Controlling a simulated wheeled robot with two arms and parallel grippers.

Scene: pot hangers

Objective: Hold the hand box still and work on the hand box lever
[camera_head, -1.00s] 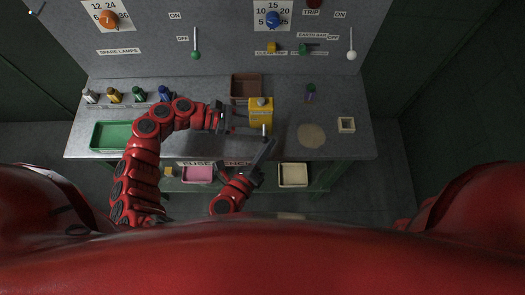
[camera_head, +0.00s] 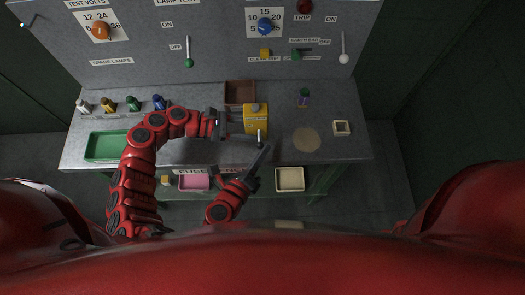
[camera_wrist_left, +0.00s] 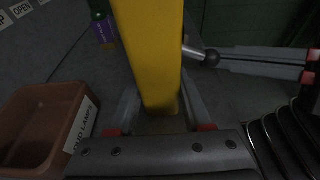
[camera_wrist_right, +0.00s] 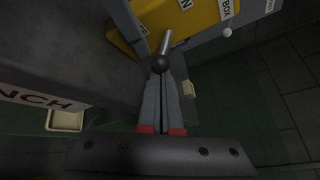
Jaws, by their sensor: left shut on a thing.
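The yellow hand box (camera_head: 257,119) stands on the bench near its front edge. It also fills the middle of the left wrist view (camera_wrist_left: 155,50). My left gripper (camera_head: 238,122) is shut on the box from its left side. The hand box lever (camera_wrist_right: 166,42) is a metal rod with a dark ball knob, sticking out of the box's front. My right gripper (camera_head: 260,154) is in front of the box, with its fingers close together and their tips at the knob. The frames do not show clearly whether the fingers grip the knob.
A brown tray (camera_head: 240,86) sits behind the box, and a green tray (camera_head: 90,146) is at the left. A purple and green item (camera_head: 304,98) and a pale square holder (camera_head: 341,128) stand to the right. The switch panel (camera_head: 220,62) rises behind the bench.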

